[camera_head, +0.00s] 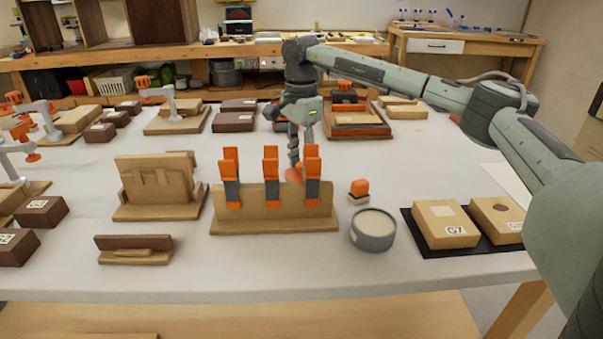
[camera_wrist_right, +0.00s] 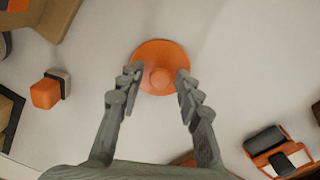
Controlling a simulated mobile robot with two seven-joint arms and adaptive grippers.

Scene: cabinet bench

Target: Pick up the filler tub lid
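The filler tub lid (camera_wrist_right: 160,54) is an orange disc with a round knob, lying on the white table in the right wrist view. In the head view the orange lid (camera_head: 295,174) shows partly behind the wooden rack. My right gripper (camera_wrist_right: 158,80) points down over the lid, its two fingers open on either side of the knob with gaps visible. The right gripper (camera_head: 294,153) also shows in the head view. The grey round filler tub (camera_head: 373,242), open with pale filler inside, stands nearer the front. My left gripper is not in view.
A wooden rack (camera_head: 259,222) holding orange-and-grey clamps stands in front of the lid. A small orange-topped block (camera_head: 359,188) is to the right. A black mat (camera_head: 420,247) bears two wooden blocks. A wooden tray (camera_head: 379,132) stands behind.

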